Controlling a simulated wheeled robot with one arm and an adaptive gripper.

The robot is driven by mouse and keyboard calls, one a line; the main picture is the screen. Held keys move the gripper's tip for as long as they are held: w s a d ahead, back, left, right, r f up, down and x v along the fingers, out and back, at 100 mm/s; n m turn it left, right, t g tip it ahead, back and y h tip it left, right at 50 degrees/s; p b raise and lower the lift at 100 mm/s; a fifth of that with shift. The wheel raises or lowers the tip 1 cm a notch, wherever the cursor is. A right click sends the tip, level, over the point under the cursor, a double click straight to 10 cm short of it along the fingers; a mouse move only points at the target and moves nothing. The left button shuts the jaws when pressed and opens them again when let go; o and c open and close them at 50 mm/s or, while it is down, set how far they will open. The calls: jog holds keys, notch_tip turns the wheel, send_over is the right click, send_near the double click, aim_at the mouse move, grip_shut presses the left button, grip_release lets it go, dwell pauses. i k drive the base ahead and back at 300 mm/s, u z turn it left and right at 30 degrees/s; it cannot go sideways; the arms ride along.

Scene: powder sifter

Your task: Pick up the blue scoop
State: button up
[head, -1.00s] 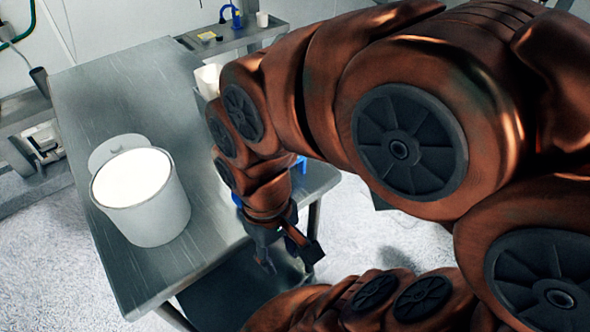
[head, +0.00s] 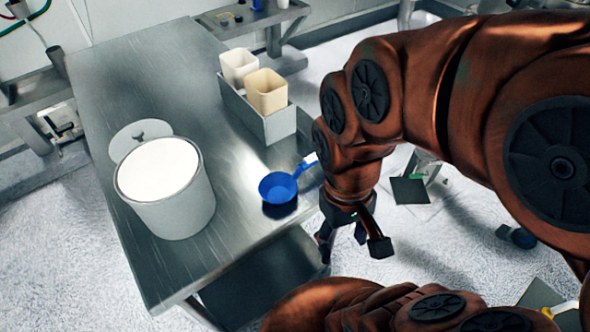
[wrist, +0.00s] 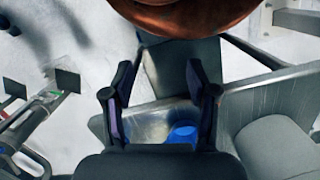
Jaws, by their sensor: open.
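The blue scoop (head: 279,188) lies near the right edge of the steel table (head: 235,235), its handle pointing up and right toward my arm. My gripper (head: 350,243) is open and empty, to the right of and nearer than the scoop, beyond the table's edge and apart from it. In the wrist view, my gripper's two fingers (wrist: 158,80) stand wide apart with nothing between their tips. Part of the blue scoop (wrist: 183,134) shows low between them, near the right finger; the rest is hidden.
A large white-filled bucket (head: 168,205) stands on the table's left side, with a round lid-like piece behind it. A grey holder (head: 262,122) with a white container (head: 238,66) and a beige container (head: 267,92) stands behind the scoop.

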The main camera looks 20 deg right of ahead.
aim_at(278, 188)
jog(key=k, duration=0.5)
jog(key=u, duration=1.7)
jog(key=k, duration=0.4)
jog(key=z, duration=0.6)
jog(key=i, duration=0.4)
jog(key=u, duration=0.05)
